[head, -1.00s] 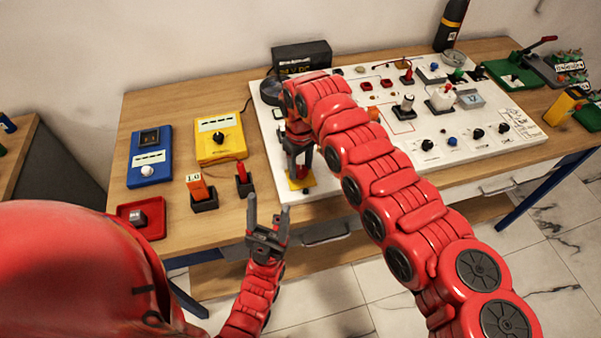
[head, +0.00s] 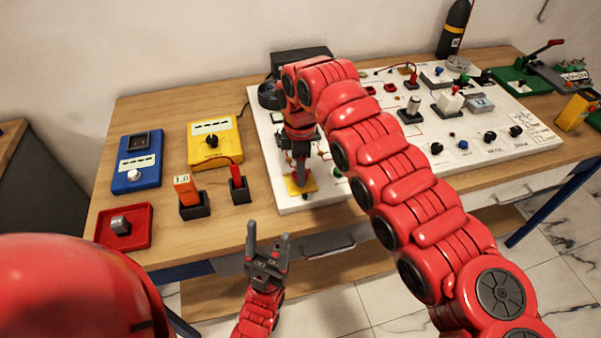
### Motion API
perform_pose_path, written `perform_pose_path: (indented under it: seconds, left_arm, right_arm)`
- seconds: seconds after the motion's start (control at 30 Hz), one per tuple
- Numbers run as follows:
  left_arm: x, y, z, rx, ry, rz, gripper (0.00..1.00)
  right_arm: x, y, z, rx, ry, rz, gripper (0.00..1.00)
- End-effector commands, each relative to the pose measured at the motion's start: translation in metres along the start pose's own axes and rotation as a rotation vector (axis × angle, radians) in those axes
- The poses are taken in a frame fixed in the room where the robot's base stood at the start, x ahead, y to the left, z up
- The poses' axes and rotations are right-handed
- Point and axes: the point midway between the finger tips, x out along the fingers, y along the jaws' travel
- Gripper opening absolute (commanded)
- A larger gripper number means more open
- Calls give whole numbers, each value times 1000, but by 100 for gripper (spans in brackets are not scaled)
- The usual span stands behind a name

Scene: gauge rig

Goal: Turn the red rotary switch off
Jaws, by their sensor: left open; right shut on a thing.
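A yellow plate (head: 299,187) sits at the near left corner of the white panel. My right gripper (head: 301,178) points down over this plate, shut on the small part at its middle. I take that part to be the red rotary switch; its knob is hidden by the fingers, and I cannot tell which way it is turned. My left gripper (head: 268,243) is open and empty, in front of the table's near edge with its fingers pointing up, apart from everything.
The white panel (head: 385,168) carries several knobs and sockets. To its left are a yellow meter (head: 227,150), a blue meter (head: 135,178), an orange block (head: 186,189) in a black holder, and a red square base (head: 140,235) with a grey piece. My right arm covers the panel's middle.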

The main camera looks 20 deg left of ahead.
Motion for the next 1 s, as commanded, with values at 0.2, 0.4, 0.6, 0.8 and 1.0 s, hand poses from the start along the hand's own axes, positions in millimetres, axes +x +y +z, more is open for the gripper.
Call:
perform_pose_path:
  seconds: [0.2,0.4,0.6,0.8,1.0]
  left_arm:
    - [-6,0,1,0,0,0,62]
    - [-8,0,1,0,0,0,62]
    - [-9,0,2,0,0,0,62]
    - [-9,0,2,0,0,0,62]
    - [-9,0,2,0,0,0,62]
  right_arm:
    - [-1,1,0,-128,2,5,0]
    - [-1,1,0,-199,2,4,0]
    - [-2,1,0,-227,2,4,0]
    - [-2,1,0,-231,1,4,0]
    - [-2,1,0,-231,1,4,53]
